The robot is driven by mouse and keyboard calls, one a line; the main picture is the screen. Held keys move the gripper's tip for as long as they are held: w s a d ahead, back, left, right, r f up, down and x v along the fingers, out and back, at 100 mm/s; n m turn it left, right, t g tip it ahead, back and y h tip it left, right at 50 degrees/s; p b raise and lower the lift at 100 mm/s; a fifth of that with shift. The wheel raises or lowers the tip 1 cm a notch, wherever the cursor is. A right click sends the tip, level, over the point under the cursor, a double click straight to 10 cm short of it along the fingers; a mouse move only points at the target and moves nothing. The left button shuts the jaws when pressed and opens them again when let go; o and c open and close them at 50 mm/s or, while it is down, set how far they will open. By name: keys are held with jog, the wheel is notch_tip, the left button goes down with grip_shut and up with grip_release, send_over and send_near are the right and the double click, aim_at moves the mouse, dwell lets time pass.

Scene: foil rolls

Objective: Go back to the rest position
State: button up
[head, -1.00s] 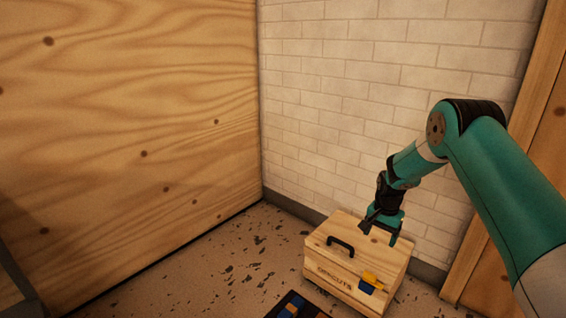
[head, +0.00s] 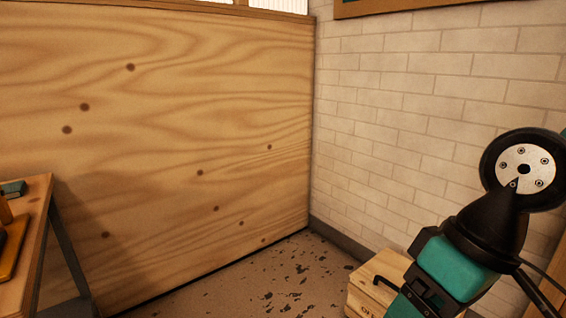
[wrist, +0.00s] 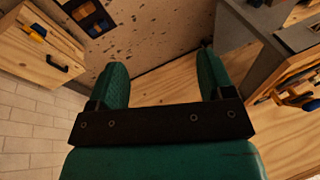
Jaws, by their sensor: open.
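My gripper (wrist: 161,70) shows in the wrist view with its two green fingers wide apart and nothing between them. In the head view my arm is folded at the lower right, in front of the brick wall. Part of it covers the wooden box (head: 369,284) on the floor. The box also shows at the upper left of the wrist view (wrist: 22,52), with its black handle and a yellow item on its front. My gripper is apart from the box.
A wooden table (head: 36,200) with items on it stands at the left. The plywood wall (head: 180,120) and brick wall (head: 410,110) meet at a corner. A dark tray with coloured pieces (wrist: 101,27) lies beside the box. The speckled floor (head: 285,280) between is clear.

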jog(key=s+r+n+p, duration=0.1)
jog(key=s+r+p, duration=0.2)
jog(key=r+p, duration=3.2)
jog(key=shift+s+a, duration=0.15)
jog(key=shift+a, duration=0.05)
